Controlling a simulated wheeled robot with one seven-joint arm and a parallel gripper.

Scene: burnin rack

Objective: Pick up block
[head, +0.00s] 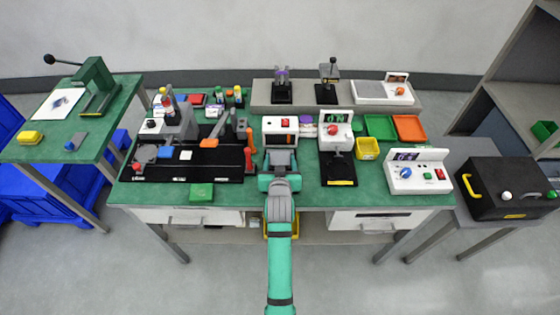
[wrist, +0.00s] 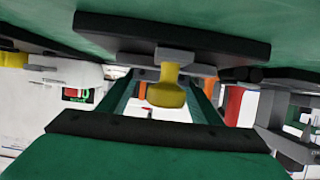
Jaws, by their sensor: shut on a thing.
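My gripper (head: 281,158) is at the front middle of the green workbench, just in front of a white box with a red switch (head: 285,125). A grey piece shows between its fingers in the head view, mostly hidden by the gripper; I cannot tell its full shape. In the wrist view the two green fingers (wrist: 166,100) reach away from the palm, with a yellow knob (wrist: 166,93) on a grey bracket between them. A dark plate (wrist: 205,40) lies beyond. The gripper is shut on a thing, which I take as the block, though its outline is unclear.
A black fixture (head: 338,168) and a yellow bin (head: 367,149) stand to the right. A black board with an orange-handled tool (head: 248,150) lies to the left.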

